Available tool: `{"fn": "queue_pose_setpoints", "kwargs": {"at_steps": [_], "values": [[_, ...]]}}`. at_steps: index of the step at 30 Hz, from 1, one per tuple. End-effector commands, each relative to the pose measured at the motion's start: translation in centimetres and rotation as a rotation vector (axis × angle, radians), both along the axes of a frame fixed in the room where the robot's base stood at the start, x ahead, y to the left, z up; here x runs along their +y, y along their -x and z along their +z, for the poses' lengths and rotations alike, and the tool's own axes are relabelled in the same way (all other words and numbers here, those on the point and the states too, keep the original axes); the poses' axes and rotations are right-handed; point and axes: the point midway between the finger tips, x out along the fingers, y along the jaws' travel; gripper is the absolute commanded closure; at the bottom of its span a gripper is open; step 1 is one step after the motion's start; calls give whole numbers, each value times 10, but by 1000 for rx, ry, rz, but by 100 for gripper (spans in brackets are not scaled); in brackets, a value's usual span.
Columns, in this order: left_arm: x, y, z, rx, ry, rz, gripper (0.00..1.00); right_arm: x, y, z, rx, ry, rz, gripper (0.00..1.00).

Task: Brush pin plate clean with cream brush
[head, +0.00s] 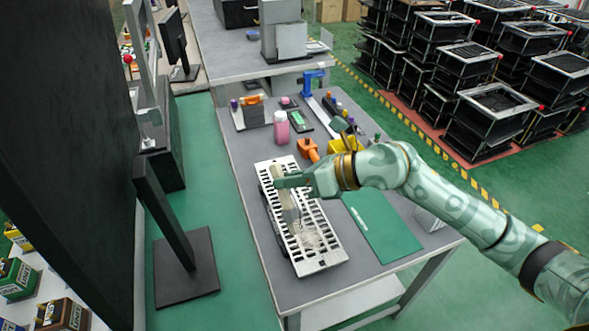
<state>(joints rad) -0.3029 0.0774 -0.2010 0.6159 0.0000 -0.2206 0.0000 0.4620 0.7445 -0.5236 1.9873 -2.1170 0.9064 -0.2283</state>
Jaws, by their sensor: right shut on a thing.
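The pin plate (333,250) is a long pale metal plate with rows of dark slots, lying on the grey workbench. A patch of light specks or debris shows on its near half. My right gripper (283,181) is over the far half of the plate, shut on the cream brush (286,201). The brush stands roughly upright and slants a little, with its lower end over the middle of the plate. I cannot tell whether its bristles touch the plate. My left gripper is not in view.
A green mat (382,228) lies right of the plate on the workbench (244,160). A pink bottle (281,128), an orange tool (308,150) and a yellow bin (343,145) stand beyond it. Stacked black crates (492,110) stand on the floor at right.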

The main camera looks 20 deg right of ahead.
Motion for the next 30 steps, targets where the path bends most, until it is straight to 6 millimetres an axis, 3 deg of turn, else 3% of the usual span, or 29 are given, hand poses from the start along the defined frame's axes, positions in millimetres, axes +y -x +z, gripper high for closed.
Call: {"fn": "queue_pose_setpoints", "kwargs": {"at_steps": [5, 18, 30], "values": [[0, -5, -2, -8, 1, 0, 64, -10, -6, 5, -27, -41, -94, 100], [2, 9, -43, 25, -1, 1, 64, -10, -7, -43, -24, -40, -95, 100], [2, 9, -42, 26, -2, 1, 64, -10, -5, -42, -27, -40, -95, 100]]}}
